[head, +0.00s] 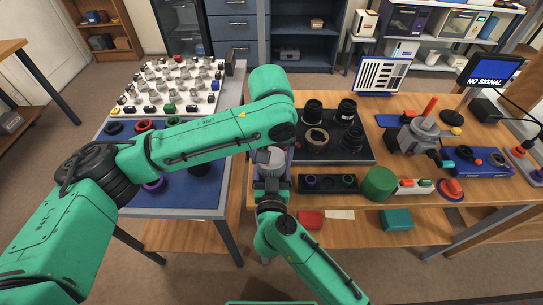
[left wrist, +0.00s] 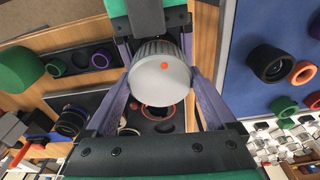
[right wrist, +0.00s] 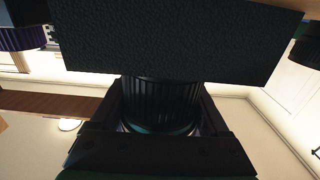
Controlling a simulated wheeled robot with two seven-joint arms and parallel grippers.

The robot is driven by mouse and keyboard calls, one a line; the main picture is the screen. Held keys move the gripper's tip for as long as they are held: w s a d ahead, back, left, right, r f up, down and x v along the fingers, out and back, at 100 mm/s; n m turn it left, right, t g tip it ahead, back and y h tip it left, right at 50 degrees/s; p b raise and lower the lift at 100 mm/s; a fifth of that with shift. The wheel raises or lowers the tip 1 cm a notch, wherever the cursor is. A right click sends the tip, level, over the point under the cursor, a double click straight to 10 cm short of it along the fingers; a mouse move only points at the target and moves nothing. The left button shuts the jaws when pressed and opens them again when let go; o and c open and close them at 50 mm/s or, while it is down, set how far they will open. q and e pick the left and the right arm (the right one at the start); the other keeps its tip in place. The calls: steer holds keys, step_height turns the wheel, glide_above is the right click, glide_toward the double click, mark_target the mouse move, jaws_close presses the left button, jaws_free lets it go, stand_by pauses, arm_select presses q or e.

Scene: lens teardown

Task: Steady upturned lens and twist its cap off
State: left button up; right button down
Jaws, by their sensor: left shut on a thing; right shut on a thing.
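The grey cap (head: 271,157), ribbed with a red dot on its flat face, shows large in the left wrist view (left wrist: 160,80). My left gripper (left wrist: 165,92) is shut on it, one finger on each side. My right gripper (right wrist: 160,118) is shut on the black ribbed lens barrel (right wrist: 160,98), which stands between its fingers. In the head view, my two hands meet near the tabletop's left edge, with the right arm coming in from below. They hide most of the lens there. I cannot tell whether cap and lens are apart.
A dark tray (head: 375,157) with several black lenses lies to the right. A small black holder (head: 315,189) and a green cylinder (head: 379,184) stand in front of it. The blue-topped table (head: 190,208) at left carries rings and a white board (head: 140,100) of small parts.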

mark_target(272, 157)
arm_select(q)
steer(key=shift+n, duration=0.3)
steer(key=shift+r, duration=0.15)
steer(key=shift+r, duration=0.9)
steer(key=shift+r, duration=2.5)
arm_select(e)
jaws_free()
steer(key=shift+s+r, duration=0.35)
steer(key=shift+s, duration=1.15)
steer(key=shift+s+r, duration=0.35)
steer(key=shift+s, duration=1.2)
steer(key=shift+s+r, duration=0.35)
steer(key=shift+s, duration=1.15)
